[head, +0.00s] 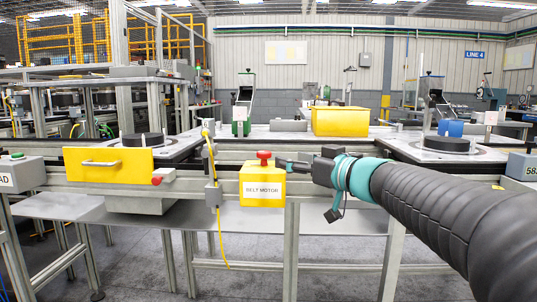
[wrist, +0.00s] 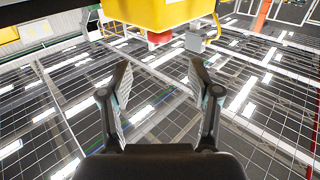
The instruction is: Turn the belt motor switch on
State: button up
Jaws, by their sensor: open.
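The yellow belt motor box (head: 262,188) hangs on the grey rail near the middle of the head view, with a "BELT MOTOR" label on its front. A red knob (head: 264,155) stands on its top. My gripper (head: 285,165) comes in from the right, its fingertips close to the right of the knob. In the wrist view my gripper (wrist: 160,72) is open and empty. The yellow box (wrist: 155,10) is at the top edge there, with the red knob (wrist: 160,37) below it, beyond the fingertips. Whether the fingers touch the box cannot be told.
A yellow cable (head: 217,180) hangs left of the box. A yellow drawer-like panel (head: 108,163) with a handle and another red button (head: 157,180) are farther left. A yellow bin (head: 340,121) stands on the conveyor behind. A grey shelf lies below the rail.

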aim_at(269, 154)
jog(key=x, duration=1)
jog(key=shift+w+a, duration=0.2)
jog(key=shift+w, duration=0.05)
jog(key=c, duration=1.1)
